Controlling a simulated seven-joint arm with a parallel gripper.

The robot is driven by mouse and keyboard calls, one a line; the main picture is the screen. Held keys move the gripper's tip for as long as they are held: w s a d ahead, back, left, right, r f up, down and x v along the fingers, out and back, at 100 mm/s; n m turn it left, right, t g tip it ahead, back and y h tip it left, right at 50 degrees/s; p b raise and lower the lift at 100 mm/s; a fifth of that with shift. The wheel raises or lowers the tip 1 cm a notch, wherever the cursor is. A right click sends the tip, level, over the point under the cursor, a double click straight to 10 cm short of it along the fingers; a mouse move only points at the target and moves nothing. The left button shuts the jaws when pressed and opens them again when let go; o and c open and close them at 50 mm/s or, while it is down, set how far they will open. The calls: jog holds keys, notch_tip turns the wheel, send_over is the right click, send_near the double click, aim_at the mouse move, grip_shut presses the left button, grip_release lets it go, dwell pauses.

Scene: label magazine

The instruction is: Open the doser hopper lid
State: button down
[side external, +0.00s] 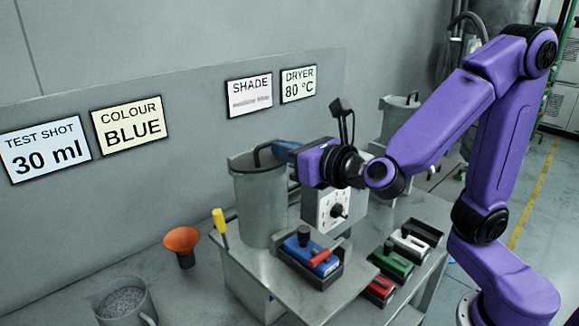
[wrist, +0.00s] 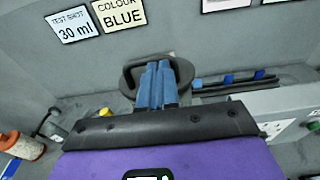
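The doser hopper (side external: 260,205) is an upright grey metal cylinder. Its round grey lid (side external: 245,162) lies flat on top, with a black arched handle (side external: 258,152). In the wrist view the lid (wrist: 183,72) and its handle (wrist: 130,70) show just beyond my fingers. My gripper (side external: 280,150) reaches in from the right, its blue fingertips at the handle. In the wrist view the fingers (wrist: 158,72) are close together and overlap the handle. They hide part of it, so I cannot tell whether they grip it.
The doser's dial box (side external: 333,208) stands right of the hopper. Green (side external: 392,262) and white blocks are at the right. An orange funnel (side external: 182,242), a yellow-handled tool (side external: 219,225) and a pellet cup (side external: 125,302) are left.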

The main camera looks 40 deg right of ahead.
aim_at(262, 155)
jog(key=shift+w+r+g, duration=0.25)
jog(key=shift+r+g, duration=0.2)
jog(key=shift+g, duration=0.1)
jog(key=shift+w+r+g, duration=0.25)
jog(key=shift+r+g, duration=0.2)
jog(key=shift+g, duration=0.1)
jog(key=shift+w+d+r, duration=0.1)
jog(key=shift+w+r, duration=0.45)
jog(key=shift+r, duration=0.1)
jog(key=shift+w+r+g, duration=0.5)
jog(key=shift+r+g, duration=0.1)
jog(key=shift+g, duration=0.1)
jog(key=shift+w+r+g, duration=0.9)
jog(key=shift+w+g, duration=0.2)
jog(key=shift+g, duration=0.1)
jog(key=w+r+g, duration=0.2)
jog(key=w, duration=0.6)
jog(key=shift+w, duration=0.4)
